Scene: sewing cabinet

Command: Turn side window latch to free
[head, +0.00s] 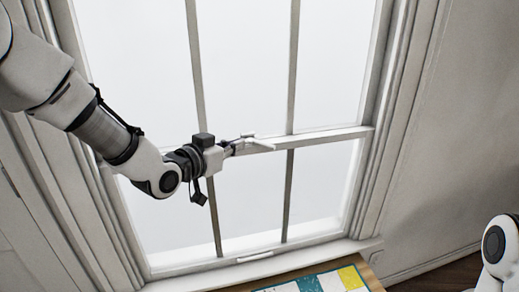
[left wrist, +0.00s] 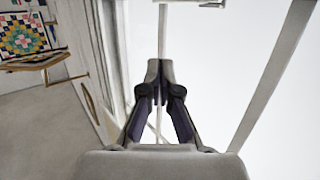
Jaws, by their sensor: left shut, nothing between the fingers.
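The tall white window (head: 245,70) fills the middle of the head view, and a horizontal rail crosses it. A small pale latch (head: 262,144) sits on this rail near the middle, its lever pointing right. My left gripper (head: 232,148) is at the rail, just left of the latch; whether they touch is unclear. In the left wrist view the left gripper (left wrist: 160,68) has its fingers together with nothing between them. A pale piece at the top edge of that view is cut off, and I cannot tell whether it is the latch. My right gripper is out of view.
Slim vertical bars (head: 291,70) divide the panes. The sill (head: 265,265) runs below the window. A table with a colourful patchwork (head: 325,281) stands at the bottom. Bare wall (head: 445,120) lies to the right. Part of my right arm shows at lower right.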

